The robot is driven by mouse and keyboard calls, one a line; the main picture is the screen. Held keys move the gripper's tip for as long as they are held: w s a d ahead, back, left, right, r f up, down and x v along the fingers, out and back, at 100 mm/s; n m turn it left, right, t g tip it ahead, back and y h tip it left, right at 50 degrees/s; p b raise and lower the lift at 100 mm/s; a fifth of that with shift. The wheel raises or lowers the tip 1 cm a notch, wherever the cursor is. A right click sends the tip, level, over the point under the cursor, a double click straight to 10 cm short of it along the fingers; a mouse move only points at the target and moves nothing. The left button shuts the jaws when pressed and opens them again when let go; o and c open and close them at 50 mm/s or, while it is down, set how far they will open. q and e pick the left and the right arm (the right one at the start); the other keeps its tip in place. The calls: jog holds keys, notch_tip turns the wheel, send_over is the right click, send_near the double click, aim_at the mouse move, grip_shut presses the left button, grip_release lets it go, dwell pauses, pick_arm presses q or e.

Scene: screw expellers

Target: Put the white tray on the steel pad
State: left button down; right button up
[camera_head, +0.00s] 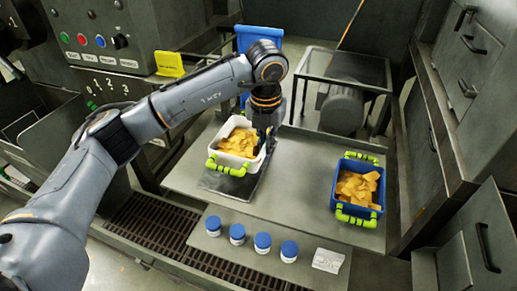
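My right gripper is out of view.
A blue tray (336,187) with similar pieces and green handles sits at the table's right. Several blue-capped jars (237,233) and a white label (328,260) line the front ledge. A motor (341,108) under a frame stands behind. The table (295,185) between the trays is clear.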

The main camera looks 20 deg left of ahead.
pick_arm(q)
jog(key=f, duration=0.1)
jog(key=w+a+f, duration=0.1)
jog(key=f, duration=0.1)
jog(key=shift+w+a+p, duration=0.25)
jog(key=shift+w+p, duration=0.1)
jog(key=shift+w, duration=0.05)
jog(key=shift+w+a+f, duration=0.15)
jog(key=shift+f, duration=0.05)
jog(key=f+p, duration=0.2)
jog(key=f, duration=0.1)
jog(key=shift+w+a, duration=0.15)
jog(key=shift+a, duration=0.05)
jog(key=shift+f, duration=0.4)
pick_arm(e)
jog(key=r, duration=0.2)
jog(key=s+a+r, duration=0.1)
pick_arm(q)
jog(key=shift+f, duration=0.15)
jog(key=c, duration=1.5)
grip_release()
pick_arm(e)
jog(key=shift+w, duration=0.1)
